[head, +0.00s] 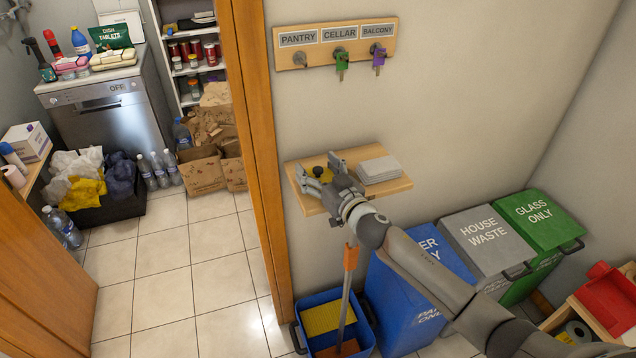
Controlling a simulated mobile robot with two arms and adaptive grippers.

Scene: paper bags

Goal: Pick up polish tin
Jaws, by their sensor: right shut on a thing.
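A small round tin (318,171), dark with a yellow part, is at the left end of the small wooden wall shelf (396,187). I take it for the polish tin. My right gripper (316,167) reaches over the shelf from the lower right. Its fingers are on either side of the tin and shut on it. The fingers hide part of the tin, and I cannot tell whether it touches the shelf. My left gripper is not in view.
A stack of grey cloths (379,169) lies on the shelf's right. Above hangs a key board (336,44). Below stand a blue bucket (364,340), a blue bin (405,300), a grey bin (481,240) and a green bin (541,217). An open doorway is left.

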